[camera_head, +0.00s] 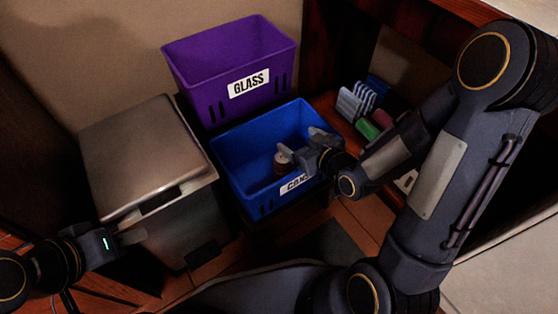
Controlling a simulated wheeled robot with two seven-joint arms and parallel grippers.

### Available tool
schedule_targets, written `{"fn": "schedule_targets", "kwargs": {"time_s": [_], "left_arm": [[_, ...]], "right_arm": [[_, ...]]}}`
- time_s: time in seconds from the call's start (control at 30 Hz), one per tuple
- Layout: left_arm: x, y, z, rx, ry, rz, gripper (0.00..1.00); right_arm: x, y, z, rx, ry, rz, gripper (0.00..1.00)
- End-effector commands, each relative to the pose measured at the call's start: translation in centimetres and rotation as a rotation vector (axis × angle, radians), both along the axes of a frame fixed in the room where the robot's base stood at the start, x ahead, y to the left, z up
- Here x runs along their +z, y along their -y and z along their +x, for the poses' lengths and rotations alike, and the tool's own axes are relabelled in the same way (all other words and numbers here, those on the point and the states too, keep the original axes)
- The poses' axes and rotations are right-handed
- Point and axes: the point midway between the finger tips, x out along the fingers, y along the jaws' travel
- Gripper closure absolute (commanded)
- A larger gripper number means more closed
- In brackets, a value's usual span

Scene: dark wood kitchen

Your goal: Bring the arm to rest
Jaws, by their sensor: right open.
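My right arm comes in from the right, and its gripper (298,145) is over the front right part of the blue bin (228,150). That gripper is open. A small reddish-brown can (282,166) is inside the blue bin, just below and left of the fingers; I cannot tell whether they touch it. My left gripper (132,237) is low at the left, in front of the grey lidded bin. Its fingers are too unclear to tell whether they are open.
A purple bin (215,65) labelled GLASS stands behind the blue bin. A grey metal lidded bin (143,150) stands left of it. A grey-blue rack (356,101) and a green item (367,129) sit on the wooden shelf at right, near my right forearm.

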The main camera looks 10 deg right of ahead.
Motion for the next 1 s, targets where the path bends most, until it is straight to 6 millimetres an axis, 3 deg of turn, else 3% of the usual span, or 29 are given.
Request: {"fn": "schedule_targets", "kwargs": {"time_s": [0.47, 0.63, 0.8, 1.0], "left_arm": [[0.0, 0.0, 0.0, 0.0, 0.0, 0.0, 0.64], [0.0, 0.0, 0.0, 0.0, 0.0, 0.0, 0.64], [0.0, 0.0, 0.0, 0.0, 0.0, 0.0, 0.64], [0.0, 0.0, 0.0, 0.0, 0.0, 0.0, 0.64]], "right_arm": [[0.2, 0.2, 0.0, -0.004, -0.004, -0.002, 0.21], [1.9, 2.1, -0.7, -0.069, -0.087, -0.013, 0.21], [4.9, 5.0, -4.2, -0.187, -0.276, 0.024, 0.21], [7.5, 5.6, -10.5, -0.26, -0.488, 0.126, 0.21]]}}
